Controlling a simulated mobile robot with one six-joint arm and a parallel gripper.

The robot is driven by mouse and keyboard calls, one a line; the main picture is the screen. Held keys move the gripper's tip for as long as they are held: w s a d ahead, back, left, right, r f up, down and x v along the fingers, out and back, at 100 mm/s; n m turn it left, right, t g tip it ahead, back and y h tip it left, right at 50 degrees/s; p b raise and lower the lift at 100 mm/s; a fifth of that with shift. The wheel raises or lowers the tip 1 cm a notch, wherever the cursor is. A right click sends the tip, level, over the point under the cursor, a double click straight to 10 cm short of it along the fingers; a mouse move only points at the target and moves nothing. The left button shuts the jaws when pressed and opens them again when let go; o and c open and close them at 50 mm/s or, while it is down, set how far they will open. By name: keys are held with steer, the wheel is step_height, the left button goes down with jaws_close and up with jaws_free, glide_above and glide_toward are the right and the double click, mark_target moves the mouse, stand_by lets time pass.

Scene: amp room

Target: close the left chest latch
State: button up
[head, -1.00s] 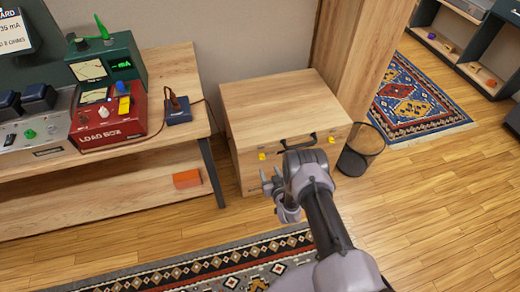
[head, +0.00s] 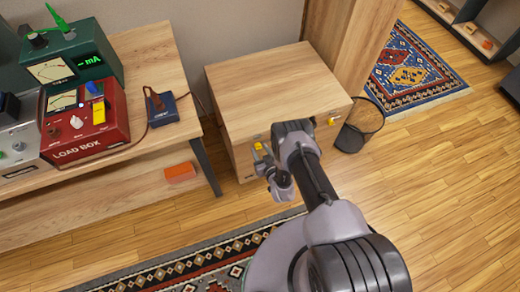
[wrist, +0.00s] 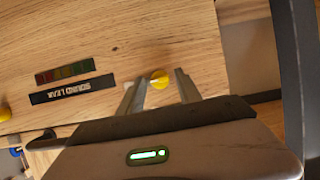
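The wooden chest (head: 270,85) stands against the wall with its lid down. Its left yellow latch (head: 258,147) is on the front face, just beyond my gripper (head: 265,160). The right yellow latch (head: 333,121) shows to the right of my arm. In the wrist view, my gripper (wrist: 161,90) is open and empty. The left latch (wrist: 159,79) appears between its two fingertips, with a gap on each side. I cannot tell whether that latch is open or closed. My arm hides the middle of the chest front.
A mesh bin (head: 358,126) stands right of the chest. A workbench (head: 158,50) with a red load box (head: 90,130) is at left, with an orange block (head: 180,172) on its lower shelf. A patterned rug (head: 190,262) lies in front. Open floor is at right.

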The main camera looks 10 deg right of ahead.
jaws_close()
steer(key=shift+a, duration=0.1)
steer(key=shift+r+n+h+p, duration=0.1)
steer(key=shift+n+h+p, duration=0.4)
steer(key=shift+n, duration=0.2)
steer(key=shift+a+n+t+h+p, duration=0.2)
steer(key=shift+n+t+h+p, duration=0.15)
steer(key=shift+n+h, duration=0.65)
steer(key=shift+a+f+n+t+h+b, duration=0.15)
steer(key=shift+n+t+h+b, duration=0.3)
steer(key=shift+n, duration=0.75)
steer(key=shift+d+f+n+t+h+b, duration=0.1)
steer(key=shift+n+t+h+b, duration=0.3)
steer(key=shift+n, duration=0.8)
steer(key=shift+a, duration=0.1)
